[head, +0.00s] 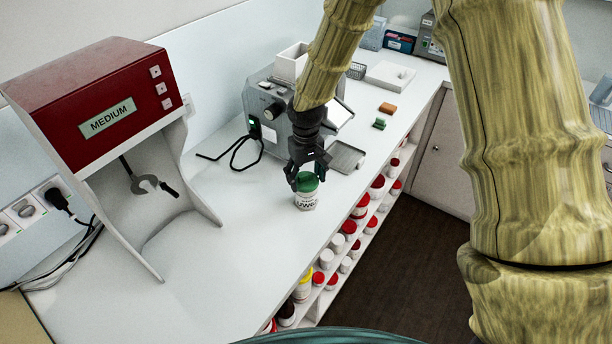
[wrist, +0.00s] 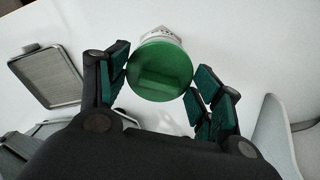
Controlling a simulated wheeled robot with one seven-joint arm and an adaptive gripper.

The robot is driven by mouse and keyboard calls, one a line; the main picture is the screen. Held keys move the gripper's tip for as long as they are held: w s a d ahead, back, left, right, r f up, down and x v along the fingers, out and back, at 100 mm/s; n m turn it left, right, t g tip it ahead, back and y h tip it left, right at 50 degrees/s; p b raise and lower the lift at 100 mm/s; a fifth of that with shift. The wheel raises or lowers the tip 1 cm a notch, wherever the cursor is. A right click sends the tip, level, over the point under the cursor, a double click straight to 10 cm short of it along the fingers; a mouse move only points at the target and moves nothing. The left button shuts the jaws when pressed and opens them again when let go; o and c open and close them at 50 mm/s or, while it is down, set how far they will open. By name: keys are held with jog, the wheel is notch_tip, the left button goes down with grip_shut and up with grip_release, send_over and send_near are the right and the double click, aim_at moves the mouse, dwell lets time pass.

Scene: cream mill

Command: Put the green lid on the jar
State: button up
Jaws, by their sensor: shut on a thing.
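The green lid (wrist: 160,70) is between the fingertips of my gripper (head: 307,181), which is shut on it. The white jar (head: 305,201) with dark lettering stands upright on the white counter, directly under the lid. In the head view the green lid (head: 308,182) shows at the jar's top, partly covered by the fingers. In the wrist view the lid hides most of the jar (wrist: 158,33), and only a strip of its side shows beyond the lid. I cannot tell whether the lid is fully seated on the rim.
A red-topped machine marked MEDIUM (head: 107,118) stands at the left. A grey machine (head: 270,110) with a metal tray (head: 347,157) stands behind my gripper. Shelves below the counter edge hold several red-lidded jars. The front counter is clear.

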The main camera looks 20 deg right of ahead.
jog(key=shift+s+r+p, duration=0.15)
jog(key=shift+r+p, duration=0.05)
jog(key=shift+p, duration=0.1)
dwell(0.7)
jog(key=shift+f, duration=0.6)
dwell(1.6)
jog(key=o, duration=0.9)
jog(key=shift+c, duration=0.2)
jog(key=shift+o, duration=0.3)
jog(key=shift+o, duration=0.7)
jog(key=shift+r, duration=0.15)
jog(key=shift+r+p, duration=1.7)
jog(key=shift+r, duration=0.45)
